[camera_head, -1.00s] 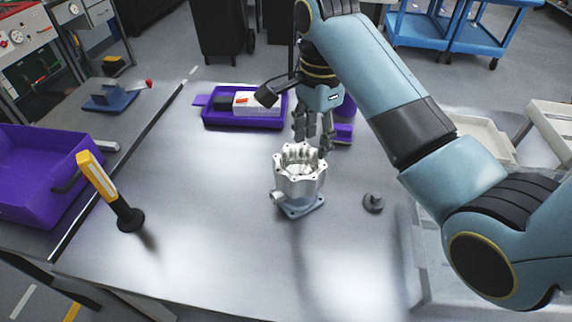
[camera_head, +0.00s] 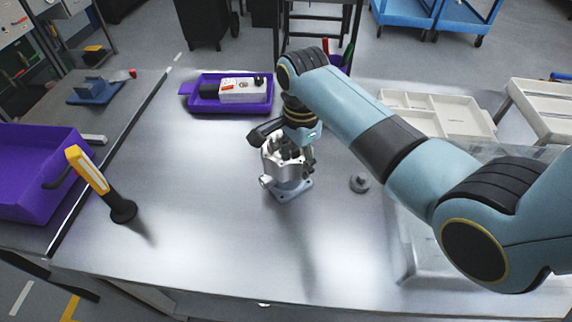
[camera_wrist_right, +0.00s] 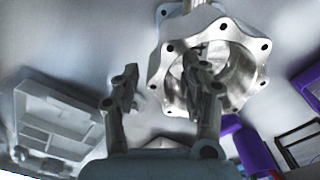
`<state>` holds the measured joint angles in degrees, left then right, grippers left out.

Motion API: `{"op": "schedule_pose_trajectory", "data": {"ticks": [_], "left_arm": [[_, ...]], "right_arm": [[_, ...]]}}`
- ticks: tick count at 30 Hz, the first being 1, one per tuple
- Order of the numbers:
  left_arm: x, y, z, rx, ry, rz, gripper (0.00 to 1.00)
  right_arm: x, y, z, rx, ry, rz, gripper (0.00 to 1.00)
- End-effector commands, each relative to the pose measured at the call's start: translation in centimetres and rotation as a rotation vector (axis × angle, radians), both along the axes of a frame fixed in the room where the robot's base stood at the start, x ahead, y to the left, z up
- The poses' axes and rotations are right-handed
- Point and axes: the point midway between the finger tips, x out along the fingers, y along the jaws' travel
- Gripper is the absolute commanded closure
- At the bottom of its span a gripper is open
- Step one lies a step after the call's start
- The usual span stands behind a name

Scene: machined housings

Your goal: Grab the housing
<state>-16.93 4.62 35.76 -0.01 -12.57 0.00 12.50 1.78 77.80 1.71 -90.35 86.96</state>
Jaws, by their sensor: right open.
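The silver machined housing (camera_head: 288,177) stands upright on the table, its square base flat on the surface. It also shows in the right wrist view (camera_wrist_right: 174,62), with its scalloped, bolt-holed rim and hollow bore. My right gripper (camera_head: 291,153) is over the housing's top and hides part of the rim. In the right wrist view my right gripper (camera_wrist_right: 158,80) is open. One finger lies across the bore and the other is outside the rim, so the wall appears between them. I cannot tell whether either finger touches it. My left gripper is not in view.
A small grey knob-like part (camera_head: 359,183) lies right of the housing. A purple tray (camera_head: 232,107) with a white box is behind it. A yellow-black work light (camera_head: 101,185) stands at left. A pale compartment tray (camera_head: 437,115) is back right. The table's front middle is clear.

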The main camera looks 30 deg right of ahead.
Motion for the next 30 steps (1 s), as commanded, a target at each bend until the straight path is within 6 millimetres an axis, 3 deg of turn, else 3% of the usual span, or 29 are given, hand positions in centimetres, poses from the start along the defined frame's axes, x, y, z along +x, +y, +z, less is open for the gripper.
{"op": "schedule_pose_trajectory", "data": {"ticks": [1, 11, 30], "left_arm": [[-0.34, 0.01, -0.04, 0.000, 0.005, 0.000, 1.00], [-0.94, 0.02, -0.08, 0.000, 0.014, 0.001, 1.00], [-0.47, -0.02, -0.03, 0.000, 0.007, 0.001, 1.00]], "right_arm": [[0.00, 0.02, 0.00, 0.000, 0.000, 0.000, 0.59], [0.00, 0.03, 0.03, 0.001, 0.000, 0.000, 1.00], [0.42, -0.03, 0.45, 0.000, -0.005, 0.001, 1.00]]}}
